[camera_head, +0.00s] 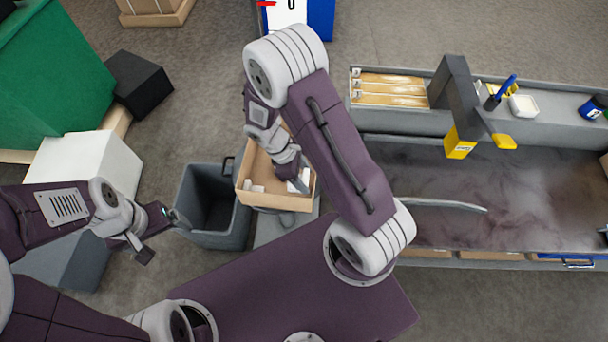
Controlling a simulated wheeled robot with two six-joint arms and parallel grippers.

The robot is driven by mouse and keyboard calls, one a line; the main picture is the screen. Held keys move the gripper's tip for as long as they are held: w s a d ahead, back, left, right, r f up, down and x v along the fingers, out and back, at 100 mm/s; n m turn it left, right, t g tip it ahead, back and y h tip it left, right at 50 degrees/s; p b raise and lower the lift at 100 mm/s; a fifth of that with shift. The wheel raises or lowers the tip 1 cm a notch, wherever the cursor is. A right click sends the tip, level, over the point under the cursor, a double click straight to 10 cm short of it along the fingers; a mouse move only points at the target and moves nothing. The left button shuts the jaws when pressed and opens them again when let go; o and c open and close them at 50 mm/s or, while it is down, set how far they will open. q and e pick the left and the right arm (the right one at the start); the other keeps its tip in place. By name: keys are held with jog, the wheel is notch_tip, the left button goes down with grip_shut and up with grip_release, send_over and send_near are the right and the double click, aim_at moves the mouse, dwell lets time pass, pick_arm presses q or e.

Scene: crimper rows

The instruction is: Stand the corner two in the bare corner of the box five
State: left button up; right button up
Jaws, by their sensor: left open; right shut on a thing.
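An open cardboard box (276,202), which I take to be box five, stands at the middle of the head view. A small white piece (256,188) shows in its near left part. My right gripper (293,181) reaches down into the box on its right side and is shut on a white piece (304,177), probably corner two. My gripper and arm hide much of the box's far side, so I cannot tell which corners are bare or whether the held piece touches the floor. My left gripper (157,231) is open and empty, left of the box.
A grey bin (190,225) stands just left of the box. A grey workbench (500,190) with a yellow-tipped fixture (461,143) and a rack of numbered cardboard pieces (388,88) is at right. A white block (85,165) and a black box (140,85) stand at left.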

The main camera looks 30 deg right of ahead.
jog(key=shift+f+b, duration=1.55)
jog(key=shift+f, duration=0.85)
jog(key=shift+s+a+f+b, duration=0.1)
jog(key=shift+s+f+b, duration=0.1)
jog(key=shift+f+b, duration=0.4)
jog(key=shift+w+f+b, duration=0.25)
jog(key=shift+f+b, duration=0.2)
jog(key=shift+f, duration=0.8)
jog(key=shift+s+f+b, duration=0.1)
jog(key=shift+f+b, duration=0.2)
jog(key=shift+b, duration=0.2)
jog(key=shift+f, duration=0.1)
jog(key=shift+f, duration=0.1)
